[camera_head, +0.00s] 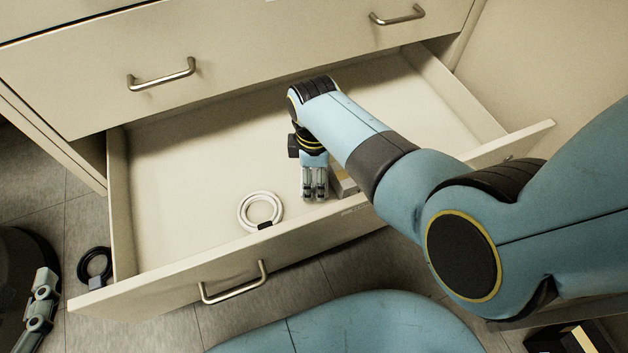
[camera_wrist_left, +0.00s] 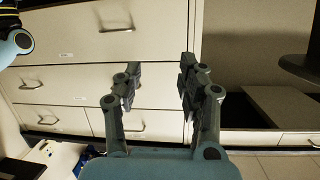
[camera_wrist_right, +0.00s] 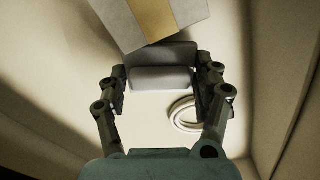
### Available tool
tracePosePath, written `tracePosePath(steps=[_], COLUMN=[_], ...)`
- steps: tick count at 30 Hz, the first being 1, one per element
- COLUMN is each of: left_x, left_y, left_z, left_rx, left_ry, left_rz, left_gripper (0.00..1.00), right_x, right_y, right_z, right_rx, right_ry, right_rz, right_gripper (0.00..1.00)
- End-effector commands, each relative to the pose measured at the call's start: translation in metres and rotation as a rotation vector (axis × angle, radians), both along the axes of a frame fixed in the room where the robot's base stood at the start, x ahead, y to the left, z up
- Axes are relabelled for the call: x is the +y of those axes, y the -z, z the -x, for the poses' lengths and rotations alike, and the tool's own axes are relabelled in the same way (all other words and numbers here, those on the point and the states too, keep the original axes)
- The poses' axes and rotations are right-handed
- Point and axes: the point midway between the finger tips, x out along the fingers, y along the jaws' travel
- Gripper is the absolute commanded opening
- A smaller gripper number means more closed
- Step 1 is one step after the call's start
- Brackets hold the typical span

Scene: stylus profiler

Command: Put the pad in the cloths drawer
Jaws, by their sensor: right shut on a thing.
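My right gripper (camera_head: 315,190) reaches down into the open drawer (camera_head: 180,200). In the right wrist view its fingers (camera_wrist_right: 163,90) are shut on a pale grey block-shaped pad (camera_wrist_right: 160,78). In the head view the gripper hides the pad. I cannot tell whether the pad touches the drawer floor. My left gripper (camera_wrist_left: 157,75) is open and empty in the left wrist view, in front of cabinet drawers. Part of it shows at the lower left edge of the head view.
A pale coiled cable (camera_head: 260,211) lies in the drawer, left of my right gripper. A box with a yellow band (camera_wrist_right: 155,20) is close beside the pad. A closed drawer (camera_head: 230,60) is above. A black ring (camera_head: 95,264) is outside, left. The drawer's left part is clear.

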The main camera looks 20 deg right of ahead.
Motion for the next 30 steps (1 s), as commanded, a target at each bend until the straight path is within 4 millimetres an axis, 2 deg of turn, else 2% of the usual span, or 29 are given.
tracePosePath(steps=[1,6,12,15,20,30], left_x=[-0.001,-0.006,-0.012,-0.014,-0.015,-0.015], left_y=[-0.011,-0.055,-0.107,-0.126,-0.139,-0.141], left_z=[-0.010,-0.036,-0.055,-0.059,-0.061,-0.061], left_rx=[-0.053,-0.241,-0.459,-0.537,-0.592,-0.599], left_ry=[0.006,0.027,0.053,0.062,0.069,0.070], left_rz=[0.000,0.000,-0.001,-0.001,-0.001,-0.001], left_gripper=[0.40,0.40,0.40,0.40,0.40,0.40], right_x=[0.000,0.000,0.000,0.000,0.000,0.000], right_y=[0.003,0.011,0.018,0.021,0.021,0.022], right_z=[0.000,0.000,0.000,0.000,-0.001,-0.001], right_rx=[0.000,0.000,0.000,-0.001,-0.002,-0.002], right_ry=[0.000,0.000,0.000,0.000,0.000,0.000], right_rz=[0.000,0.000,0.000,-0.001,0.000,0.000], right_gripper=[0.09,0.09,0.09,0.09,0.09,0.09])
